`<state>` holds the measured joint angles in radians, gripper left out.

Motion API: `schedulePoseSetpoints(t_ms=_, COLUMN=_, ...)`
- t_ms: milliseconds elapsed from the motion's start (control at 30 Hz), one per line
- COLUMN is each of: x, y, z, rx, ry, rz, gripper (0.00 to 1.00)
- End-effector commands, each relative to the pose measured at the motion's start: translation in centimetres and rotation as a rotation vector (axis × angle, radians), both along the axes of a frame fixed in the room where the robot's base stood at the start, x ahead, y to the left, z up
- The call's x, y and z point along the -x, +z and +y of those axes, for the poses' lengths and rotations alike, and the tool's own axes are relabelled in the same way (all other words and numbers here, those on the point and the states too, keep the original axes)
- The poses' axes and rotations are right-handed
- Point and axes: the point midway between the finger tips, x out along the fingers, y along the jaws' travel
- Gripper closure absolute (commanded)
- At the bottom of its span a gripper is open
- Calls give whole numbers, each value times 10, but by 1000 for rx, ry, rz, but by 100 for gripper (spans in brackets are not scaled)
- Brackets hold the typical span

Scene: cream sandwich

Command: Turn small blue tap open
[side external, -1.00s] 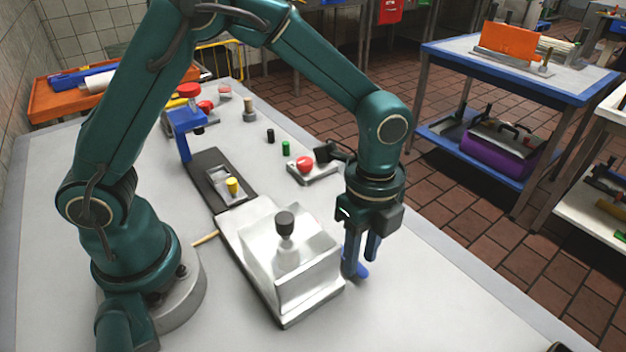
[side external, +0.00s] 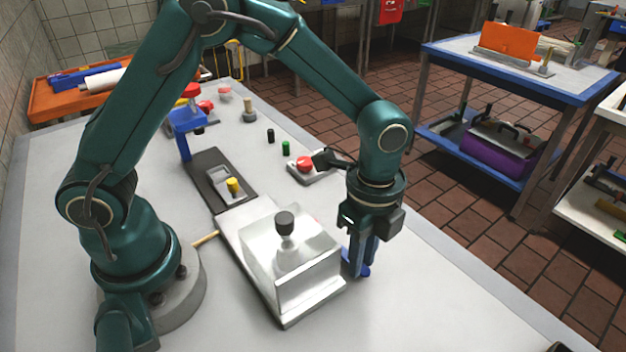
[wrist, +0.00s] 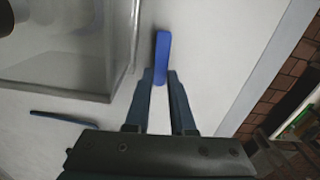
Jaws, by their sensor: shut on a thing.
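The small blue tap (side external: 364,270) is on the right side of the clear box with the black knob, low near the table. In the wrist view the tap (wrist: 162,56) is a bright blue lever that reaches up the picture from between my fingertips. My gripper (side external: 358,266) points down beside the box. In the wrist view my gripper (wrist: 160,82) is shut on the near end of the tap. The tap's mount is hidden by the fingers and the box.
The clear box (side external: 305,288) with a black knob (side external: 284,222) stands close to the left of my gripper. A red button (side external: 305,164) on a grey base and small green (side external: 286,147) and black cylinders stand behind. The table (side external: 450,290) is clear to the right.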

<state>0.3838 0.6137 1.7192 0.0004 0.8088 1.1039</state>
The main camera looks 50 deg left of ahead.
Motion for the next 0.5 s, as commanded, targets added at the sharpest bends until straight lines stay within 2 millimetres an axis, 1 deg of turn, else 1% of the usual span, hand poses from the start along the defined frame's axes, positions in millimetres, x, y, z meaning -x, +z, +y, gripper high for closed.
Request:
schedulePoseSetpoints(t_ms=167, x=-6, y=1, z=1, rx=0, ry=128, rz=0, gripper=100)
schedulePoseSetpoints(t_ms=500, x=-18, y=1, z=6, rx=1, ry=447, rz=0, gripper=100)
